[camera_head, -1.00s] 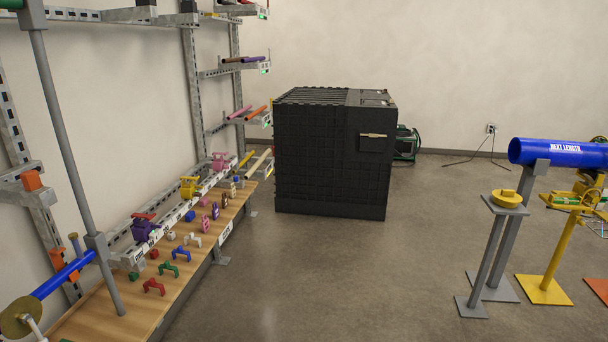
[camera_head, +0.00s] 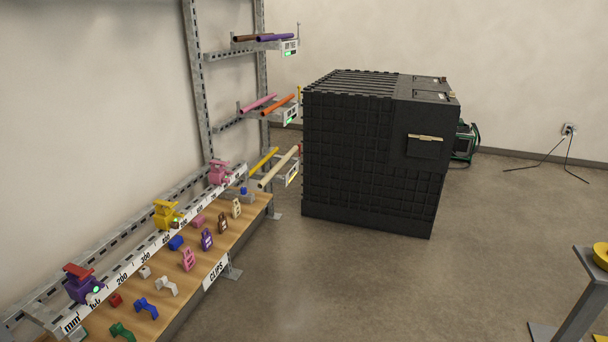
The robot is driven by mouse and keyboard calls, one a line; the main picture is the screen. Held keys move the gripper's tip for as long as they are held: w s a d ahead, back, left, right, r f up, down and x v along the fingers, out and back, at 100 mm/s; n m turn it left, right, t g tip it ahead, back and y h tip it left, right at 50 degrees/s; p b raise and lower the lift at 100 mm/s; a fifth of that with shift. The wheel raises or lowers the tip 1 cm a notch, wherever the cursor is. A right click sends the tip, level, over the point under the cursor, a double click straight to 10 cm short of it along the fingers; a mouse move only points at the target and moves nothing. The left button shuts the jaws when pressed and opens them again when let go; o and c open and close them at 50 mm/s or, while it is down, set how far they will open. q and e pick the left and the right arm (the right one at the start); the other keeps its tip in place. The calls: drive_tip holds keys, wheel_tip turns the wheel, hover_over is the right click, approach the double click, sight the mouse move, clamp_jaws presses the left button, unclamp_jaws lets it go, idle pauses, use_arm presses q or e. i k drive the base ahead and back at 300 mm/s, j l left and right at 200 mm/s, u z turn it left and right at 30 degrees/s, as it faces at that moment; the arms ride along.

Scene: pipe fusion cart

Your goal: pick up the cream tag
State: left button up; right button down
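The cream tag (camera_head: 236,208) stands at the far end of the row of tags on the wooden shelf (camera_head: 208,248), in the head view left of centre. It is small and pale, with a dark mark on it. A brown tag (camera_head: 222,222) is just nearer, then a purple tag (camera_head: 207,239) and a pink tag (camera_head: 187,259). Neither of my grippers is in view.
A measuring rail with purple (camera_head: 82,287), yellow (camera_head: 165,214) and pink (camera_head: 218,173) clamps runs behind the tags. Coloured clips lie nearer on the shelf. A large black box (camera_head: 375,155) stands beyond the shelf's end. The floor (camera_head: 340,285) in front is clear.

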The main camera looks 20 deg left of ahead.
sight(237, 208)
drive_tip(key=i, duration=0.8)
drive_tip(key=i+l+u, duration=0.15)
drive_tip(key=i, duration=0.7)
